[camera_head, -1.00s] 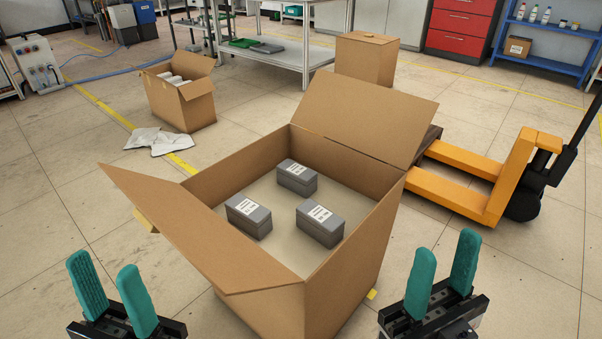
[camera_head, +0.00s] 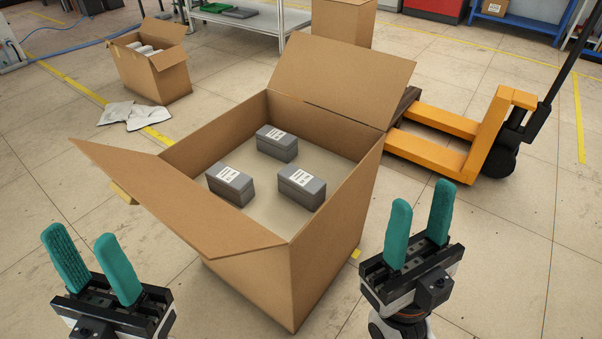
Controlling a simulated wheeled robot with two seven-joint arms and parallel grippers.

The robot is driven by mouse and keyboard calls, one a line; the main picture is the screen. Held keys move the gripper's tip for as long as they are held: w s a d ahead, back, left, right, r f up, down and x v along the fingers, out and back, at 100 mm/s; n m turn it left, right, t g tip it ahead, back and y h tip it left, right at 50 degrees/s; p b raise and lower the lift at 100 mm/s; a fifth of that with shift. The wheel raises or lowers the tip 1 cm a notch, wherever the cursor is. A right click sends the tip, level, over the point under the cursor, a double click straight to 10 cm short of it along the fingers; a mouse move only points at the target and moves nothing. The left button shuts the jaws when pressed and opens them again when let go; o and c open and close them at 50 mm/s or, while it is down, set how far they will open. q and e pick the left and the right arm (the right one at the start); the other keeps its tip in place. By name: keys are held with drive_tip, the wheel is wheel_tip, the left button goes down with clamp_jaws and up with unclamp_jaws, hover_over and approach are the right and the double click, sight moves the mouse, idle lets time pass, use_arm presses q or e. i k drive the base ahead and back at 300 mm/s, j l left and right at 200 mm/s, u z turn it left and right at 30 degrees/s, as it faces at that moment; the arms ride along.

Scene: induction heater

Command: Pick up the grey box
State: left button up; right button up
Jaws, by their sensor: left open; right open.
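Three grey boxes with white labels lie apart on the floor of a large open cardboard box (camera_head: 335,262). One grey box (camera_head: 276,146) is at the back, one (camera_head: 231,187) at the left and one (camera_head: 302,188) at the right. My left gripper (camera_head: 82,262) is open and empty, outside the cardboard box at the lower left. My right gripper (camera_head: 419,229) is open and empty, outside the box to its right. Both grippers have teal fingers pointing up in the picture.
The cardboard box's flaps (camera_head: 175,200) stand out at left and back. An orange pallet jack (camera_head: 440,148) is at the right. A smaller open carton (camera_head: 152,68) and white bags (camera_head: 135,114) lie behind left. A closed carton (camera_head: 343,22) stands at the back.

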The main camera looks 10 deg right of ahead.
sight(280, 145)
drive_tip(key=i+l, duration=0.15)
drive_tip(key=l, duration=0.25)
drive_tip(key=i+l, duration=0.15)
drive_tip(key=l, duration=0.25)
drive_tip(key=i+l+z, duration=0.1)
drive_tip(key=l, duration=0.3)
drive_tip(key=i+l, duration=0.2)
drive_tip(key=l, duration=0.2)
drive_tip(key=i+l, duration=0.15)
drive_tip(key=l, duration=0.25)
drive_tip(key=z, duration=0.05)
